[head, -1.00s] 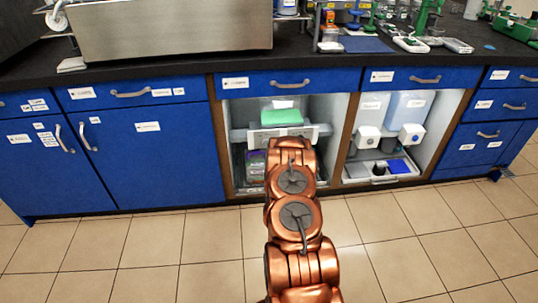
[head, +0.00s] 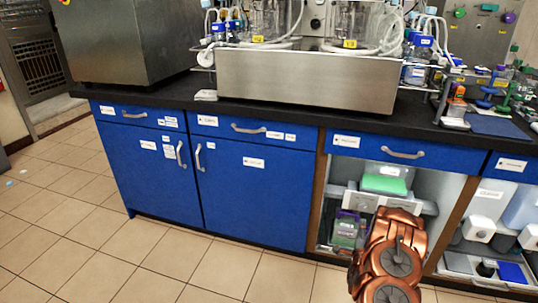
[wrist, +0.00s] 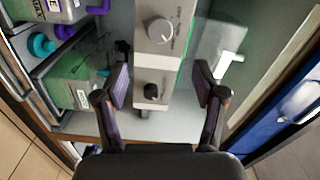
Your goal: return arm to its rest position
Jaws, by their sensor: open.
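My copper-coloured arm (head: 392,262) reaches up from the bottom right of the head view, in front of the open cabinet bay. Its gripper end is hidden there behind the arm links. In the wrist view my gripper (wrist: 160,88) is open, with its two dark fingers spread apart. A grey-white device with two knobs (wrist: 157,50) shows beyond and between the fingers, inside the bay. I see nothing held between the fingertips.
Blue cabinets (head: 255,180) line the bench. A black benchtop (head: 290,113) carries a steel unit (head: 305,80) with glass vessels. The bay holds a green-topped box (head: 385,184) and bottles.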

